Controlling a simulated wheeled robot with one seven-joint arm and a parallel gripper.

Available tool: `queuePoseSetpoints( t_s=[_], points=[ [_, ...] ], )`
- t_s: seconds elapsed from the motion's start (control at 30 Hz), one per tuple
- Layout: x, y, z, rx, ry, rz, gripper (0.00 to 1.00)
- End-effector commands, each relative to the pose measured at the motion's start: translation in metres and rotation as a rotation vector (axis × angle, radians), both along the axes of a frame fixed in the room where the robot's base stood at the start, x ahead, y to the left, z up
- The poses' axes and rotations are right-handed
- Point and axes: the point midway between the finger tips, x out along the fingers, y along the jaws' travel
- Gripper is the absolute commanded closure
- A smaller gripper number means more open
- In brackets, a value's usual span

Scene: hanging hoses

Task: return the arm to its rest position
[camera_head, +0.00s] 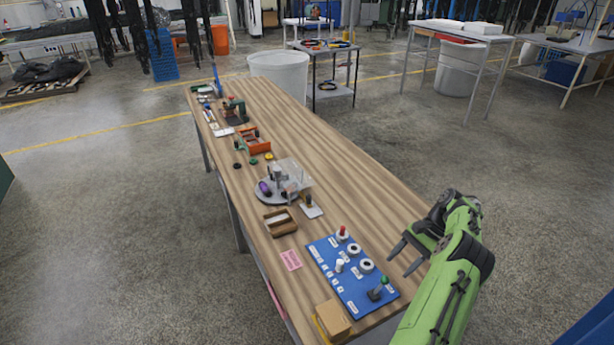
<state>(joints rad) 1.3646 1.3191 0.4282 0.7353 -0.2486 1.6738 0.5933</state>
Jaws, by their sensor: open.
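My gripper (405,257) is at the right edge of the long wooden table (325,150), with its two dark fingers apart and nothing between them. The fingers point left and down, just to the right of a blue board (333,278). My green arm reaches up from the bottom right of the view. The board carries several round white-rimmed fittings, a red-topped knob (343,232) and a green-topped lever (383,282). I cannot tell how high the fingers are above the table.
A cardboard box (333,319) stands at the near table end. A brown tray (280,222), a pink card (291,260) and a round grey stand (280,196) lie further along. White bins (281,72) stand behind the table. Open grey floor (510,200) lies to the right.

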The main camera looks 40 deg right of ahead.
Motion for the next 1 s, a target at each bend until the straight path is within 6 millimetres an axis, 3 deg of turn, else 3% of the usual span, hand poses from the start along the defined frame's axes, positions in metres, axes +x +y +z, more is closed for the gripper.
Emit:
queuePoseSetpoints(
  t_s=[0.2,0.27,0.37,0.5,0.67,0.83,1.0],
  points=[
    [0.004,0.002,0.005,-0.01,-0.001,0.014,0.47],
    [0.016,0.008,0.017,-0.035,-0.004,0.053,0.47],
    [0.049,0.033,0.056,-0.114,-0.012,0.175,0.47],
    [0.09,0.087,0.115,-0.248,-0.036,0.366,0.47],
    [0.111,0.159,0.173,-0.399,-0.081,0.564,0.47],
    [0.105,0.236,0.222,-0.556,-0.159,0.747,0.47],
    [0.073,0.304,0.255,-0.7,-0.268,0.907,0.47]
  ],
)
